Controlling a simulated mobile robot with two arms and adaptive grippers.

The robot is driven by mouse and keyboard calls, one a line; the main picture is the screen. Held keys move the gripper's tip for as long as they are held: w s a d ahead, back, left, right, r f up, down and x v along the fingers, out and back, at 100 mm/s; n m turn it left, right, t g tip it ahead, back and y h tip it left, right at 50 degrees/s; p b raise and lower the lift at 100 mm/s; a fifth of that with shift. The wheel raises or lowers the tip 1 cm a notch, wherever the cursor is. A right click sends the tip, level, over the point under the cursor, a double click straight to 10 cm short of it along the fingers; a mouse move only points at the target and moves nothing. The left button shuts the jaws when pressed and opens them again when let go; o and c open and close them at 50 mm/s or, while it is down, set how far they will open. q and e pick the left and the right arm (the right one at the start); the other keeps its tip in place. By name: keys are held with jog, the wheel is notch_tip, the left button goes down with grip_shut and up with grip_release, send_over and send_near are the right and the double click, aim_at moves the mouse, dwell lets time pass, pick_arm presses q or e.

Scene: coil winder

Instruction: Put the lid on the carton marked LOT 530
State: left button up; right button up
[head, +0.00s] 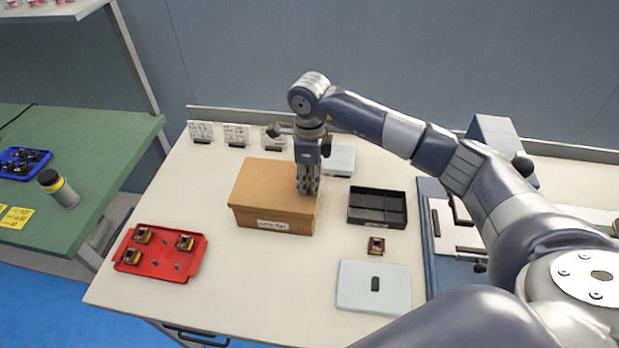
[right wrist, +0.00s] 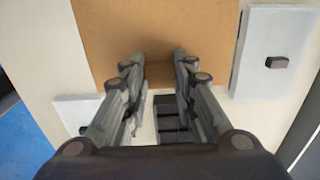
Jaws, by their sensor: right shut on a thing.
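A brown cardboard carton (head: 272,214) with a paper label (head: 286,226) on its front stands in the middle of the table. The label print is too small to read surely. A brown lid (head: 265,180) lies over the carton's top and looks level. My right gripper (head: 308,188) points down at the carton's right side, with its fingers at the lid's right edge. In the right wrist view the fingers (right wrist: 158,65) stand at the edge of the brown lid (right wrist: 150,25), shut on it. The contact is partly hidden. My left gripper is not in view.
A black divided tray (head: 377,224) stands right of the carton. Grey plates with dark knobs (head: 355,297) lie in front and behind (head: 340,153). A small coil part (head: 376,245) lies between. A red tray (head: 165,268) with parts is at left; small cards (head: 236,132) stand behind.

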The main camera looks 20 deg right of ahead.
jog(key=shift+f+b, duration=1)
jog(key=shift+b, duration=0.15)
dwell(1.4)
jog(key=o, duration=1)
jog(key=o, duration=0.5)
jog(key=shift+r, duration=0.1)
jog(key=shift+r+p, duration=1.95)
jog(key=shift+r, duration=1.55)
